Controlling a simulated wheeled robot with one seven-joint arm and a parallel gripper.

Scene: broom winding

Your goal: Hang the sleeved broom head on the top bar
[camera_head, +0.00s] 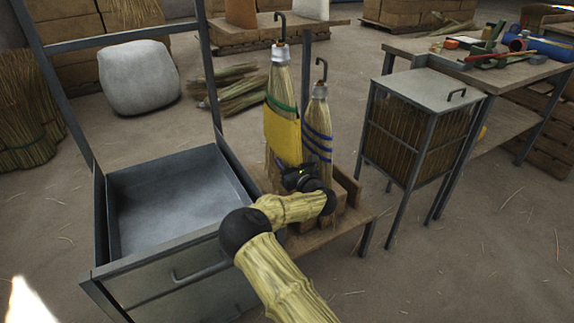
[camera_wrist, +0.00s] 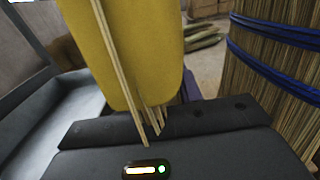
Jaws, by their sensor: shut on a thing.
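The sleeved broom head (camera_head: 282,130) stands upright in a wooden stand, with a yellow sleeve, a green band and a dark hook on top. In the wrist view its yellow sleeve (camera_wrist: 125,45) fills the upper middle, with straw ends showing below it. My gripper (camera_head: 292,180) is shut on the lower part of this broom head; its fingertips are mostly hidden. A cross bar (camera_head: 120,38) spans two posts of a metal frame at the left. The posts run out of the picture, so I cannot tell whether it is the top bar.
A second, blue-banded broom head (camera_head: 318,130) stands close to the right; its straw (camera_wrist: 270,70) shows in the wrist view. A metal tray (camera_head: 175,205) sits below the frame. A lidded cage (camera_head: 420,120) and a tool table (camera_head: 470,62) stand right.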

